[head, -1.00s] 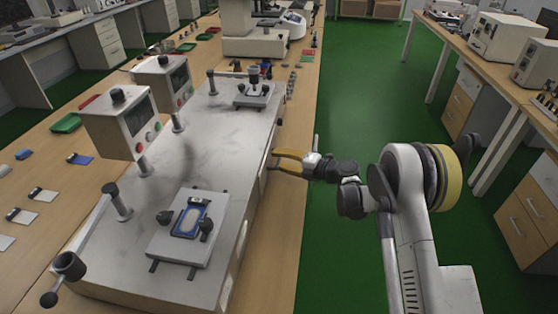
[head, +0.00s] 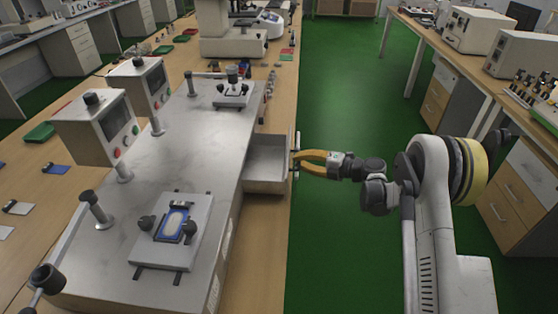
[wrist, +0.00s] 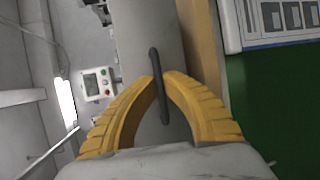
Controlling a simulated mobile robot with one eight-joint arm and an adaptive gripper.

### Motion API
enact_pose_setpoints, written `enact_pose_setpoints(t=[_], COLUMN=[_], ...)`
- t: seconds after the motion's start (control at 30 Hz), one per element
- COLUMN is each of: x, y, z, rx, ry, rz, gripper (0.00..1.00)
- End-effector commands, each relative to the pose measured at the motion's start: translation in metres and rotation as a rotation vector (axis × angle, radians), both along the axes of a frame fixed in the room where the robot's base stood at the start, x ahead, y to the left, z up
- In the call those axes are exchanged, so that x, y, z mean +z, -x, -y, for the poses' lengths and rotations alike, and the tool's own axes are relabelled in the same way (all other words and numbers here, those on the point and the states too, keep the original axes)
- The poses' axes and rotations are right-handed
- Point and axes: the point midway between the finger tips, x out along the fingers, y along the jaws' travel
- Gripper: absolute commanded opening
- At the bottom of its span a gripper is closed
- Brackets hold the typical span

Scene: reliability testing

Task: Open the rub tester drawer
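The rub tester (head: 170,180) is a long grey metal machine on the wooden bench. Its drawer (head: 266,160) is pulled out from the right side and looks empty inside. My gripper (head: 296,157) is at the drawer's front, coming from the right. In the wrist view, the yellow fingers (wrist: 161,78) close in on either side of the dark bar handle (wrist: 154,60), their tips against it. The handle's upper and lower ends stick out past the fingertips. A second, closed drawer front (head: 222,250) shows nearer on the same side.
Two control boxes (head: 108,125) stand on posts on the machine's left. A sample plate (head: 172,230) sits on its top. A microscope-like instrument (head: 235,35) is farther along the bench. The green floor aisle (head: 345,90) right of the bench is clear.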

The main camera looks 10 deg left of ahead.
Motion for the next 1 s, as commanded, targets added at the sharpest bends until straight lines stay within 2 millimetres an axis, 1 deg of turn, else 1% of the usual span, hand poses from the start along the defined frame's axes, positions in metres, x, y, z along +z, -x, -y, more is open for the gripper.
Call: enact_pose_setpoints(t=[0.03,0.13,0.43,0.47,0.5,0.53,0.83,0.93,1.0], x=[0.000,0.001,0.001,0.001,0.001,0.001,0.001,0.002,0.005], y=[-0.002,-0.002,-0.001,-0.001,-0.001,-0.001,-0.001,0.001,0.005], z=[0.008,0.014,0.015,0.015,0.015,0.015,0.015,0.023,0.034], rx=[-0.005,-0.003,-0.002,-0.002,-0.002,-0.002,-0.001,-0.003,-0.004], ry=[-0.001,-0.001,-0.001,-0.001,-0.001,-0.001,0.000,0.000,0.000], rz=[0.000,0.000,0.001,0.001,0.001,0.001,0.000,0.000,0.000], gripper=[0.00,0.00,0.00,0.17,0.29,0.31,0.31,0.31,0.31])
